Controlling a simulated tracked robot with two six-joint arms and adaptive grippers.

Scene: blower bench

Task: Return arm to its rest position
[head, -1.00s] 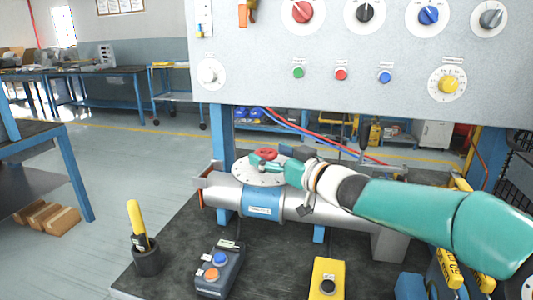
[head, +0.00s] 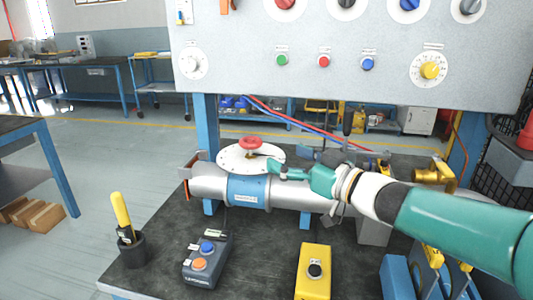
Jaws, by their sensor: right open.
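My right arm reaches in from the right in the head view. Its gripper (head: 275,168) is open and empty, at the right side of the white round dial plate (head: 236,161) on the blower pipe. A red valve knob (head: 251,143) stands on that plate, with a gap between it and the fingers. The wrist hangs above the silver pipe (head: 285,195) with its blue band. My left gripper is not in the picture.
A control panel (head: 340,60) with knobs and buttons hangs above. On the dark bench (head: 165,257) are a yellow-handled tool in a cup (head: 131,245), a two-button box (head: 207,260) and a yellow button box (head: 314,272). A brass fitting (head: 433,171) is right, behind the arm.

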